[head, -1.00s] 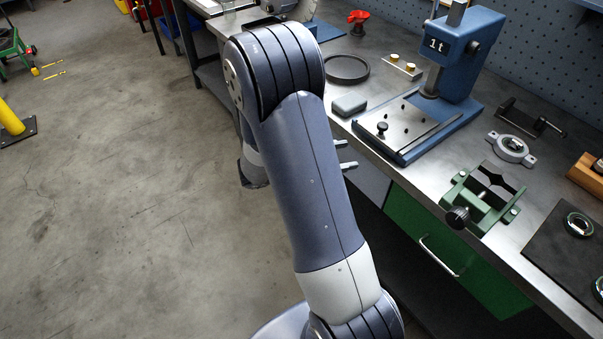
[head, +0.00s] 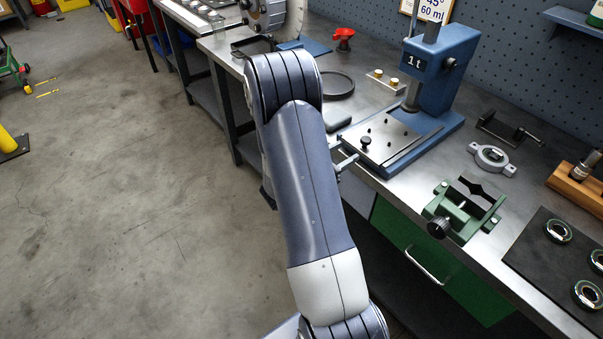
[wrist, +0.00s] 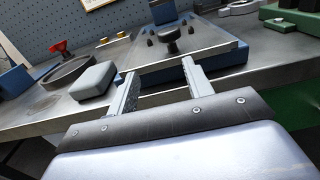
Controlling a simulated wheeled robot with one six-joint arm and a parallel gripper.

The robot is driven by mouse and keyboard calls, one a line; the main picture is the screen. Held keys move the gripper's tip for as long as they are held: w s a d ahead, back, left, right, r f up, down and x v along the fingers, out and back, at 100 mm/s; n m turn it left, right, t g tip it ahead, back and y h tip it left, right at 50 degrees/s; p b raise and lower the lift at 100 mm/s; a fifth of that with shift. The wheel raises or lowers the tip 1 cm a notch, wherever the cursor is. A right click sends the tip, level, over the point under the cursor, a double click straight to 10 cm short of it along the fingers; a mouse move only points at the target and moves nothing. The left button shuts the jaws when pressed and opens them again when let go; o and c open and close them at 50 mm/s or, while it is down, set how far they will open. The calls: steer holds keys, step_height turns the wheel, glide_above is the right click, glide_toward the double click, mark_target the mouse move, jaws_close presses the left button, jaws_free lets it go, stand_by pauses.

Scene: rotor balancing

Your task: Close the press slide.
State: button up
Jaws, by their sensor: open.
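The blue press (head: 440,62), marked 1t, stands on the bench. Its slide is a flat metal plate (head: 385,150) with a black knob (head: 366,142) near its front edge and several small dark pegs. The slide lies at the front of the press's blue base. In the wrist view the knob (wrist: 171,46) stands just beyond and between my fingertips. My gripper (wrist: 160,72) is open and empty, its two fingers pointing at the slide's front edge. In the head view my gripper (head: 346,164) shows partly at the bench's front edge; my arm hides the rest.
A grey block (wrist: 95,82) lies left of my fingers, close to the slide. A dark ring-shaped tray (head: 336,86) and a red object (head: 343,36) are farther back. A green vise (head: 464,208) stands right of the press. The floor left of the bench is open.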

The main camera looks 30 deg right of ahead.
steer(key=shift+w+d, duration=0.1)
steer(key=shift+d, duration=0.4)
steer(key=s+a, duration=0.1)
steer(key=a, duration=1.4)
steer(key=shift+b, duration=0.45)
steer(key=shift+s, duration=0.15)
